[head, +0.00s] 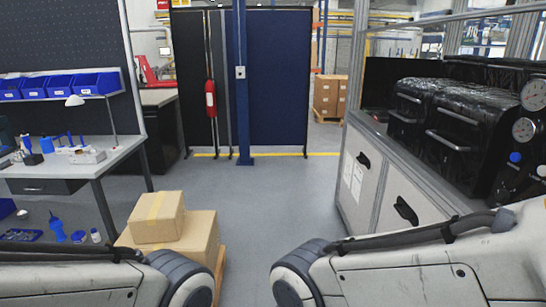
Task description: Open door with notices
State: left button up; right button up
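The door with notices (343,190) is a pale cabinet panel on the right, below the machine. White notice sheets (352,178) are on it and a black handle (363,160) sits near its top. The door looks shut. A second pale door (392,216) with a black handle (405,211) is beside it, nearer to me. My left and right arms cross the bottom of the head view, but neither gripper shows. My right arm covers the lower part of the cabinet.
Cardboard boxes (186,240) are stacked on a pallet at the lower left. A workbench (85,160) with blue bins (60,86) stands at the left. A blue post (242,120) and dark partitions (282,80) stand ahead. The grey floor (260,205) in the middle is clear.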

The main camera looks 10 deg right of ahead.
aim_at(353, 183)
jog(key=z, duration=0.2)
jog(key=i, duration=1.95)
jog(key=z, duration=0.4)
jog(key=i, duration=1.95)
jog(key=z, duration=0.25)
